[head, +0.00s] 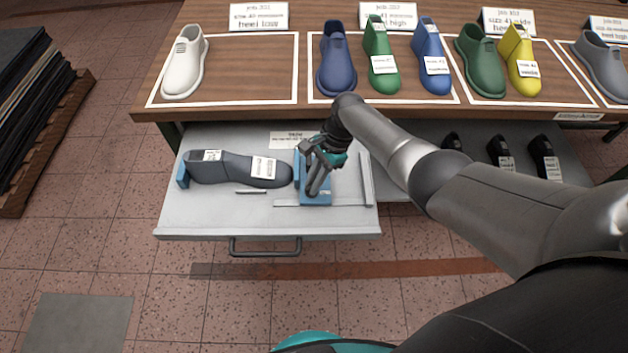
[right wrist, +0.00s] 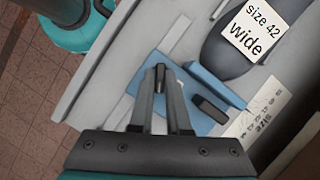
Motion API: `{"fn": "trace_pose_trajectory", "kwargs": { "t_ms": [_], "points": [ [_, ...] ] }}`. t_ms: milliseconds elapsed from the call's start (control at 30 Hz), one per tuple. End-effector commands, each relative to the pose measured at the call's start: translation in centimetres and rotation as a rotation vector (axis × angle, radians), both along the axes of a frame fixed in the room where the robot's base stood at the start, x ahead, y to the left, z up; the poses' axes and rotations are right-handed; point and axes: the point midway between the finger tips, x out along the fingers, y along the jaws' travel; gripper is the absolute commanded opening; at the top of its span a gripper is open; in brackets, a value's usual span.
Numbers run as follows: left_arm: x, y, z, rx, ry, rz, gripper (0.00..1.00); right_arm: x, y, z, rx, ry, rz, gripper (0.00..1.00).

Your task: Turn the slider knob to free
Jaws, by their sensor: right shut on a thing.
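The measuring slider (head: 316,192) is a blue block on a light grey drawer, beside the toe of a dark grey shoe last (head: 225,170). It also shows in the right wrist view as a blue plate with a raised wall (right wrist: 215,86). My right gripper (head: 312,192) reaches down over the slider. In the right wrist view its two fingers (right wrist: 160,78) are closed around a small dark knob (right wrist: 160,74) on the blue plate. The fingers hide part of the knob, and I cannot read its setting. My left gripper is in neither view.
A dark block (right wrist: 209,108) sits beside the fingers near a printed size scale (right wrist: 262,112). The drawer (head: 200,222) is pulled out, with a handle (head: 265,247). Behind it, coloured lasts stand on the wooden table (head: 250,75). Black lasts (head: 545,155) lie on the right.

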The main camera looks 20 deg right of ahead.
Motion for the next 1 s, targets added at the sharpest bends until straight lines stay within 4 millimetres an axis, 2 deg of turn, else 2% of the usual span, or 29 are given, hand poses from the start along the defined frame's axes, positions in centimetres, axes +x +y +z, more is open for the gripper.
{"fn": "trace_pose_trajectory", "kwargs": {
  "t_ms": [600,1000],
  "points": [
    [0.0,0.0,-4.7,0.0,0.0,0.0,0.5,0.3,0.3,-0.3,0.003,0.001,0.587,0.0],
    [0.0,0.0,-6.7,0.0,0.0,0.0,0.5,0.4,0.4,-0.2,0.003,0.0,0.897,0.0]
  ]
}}
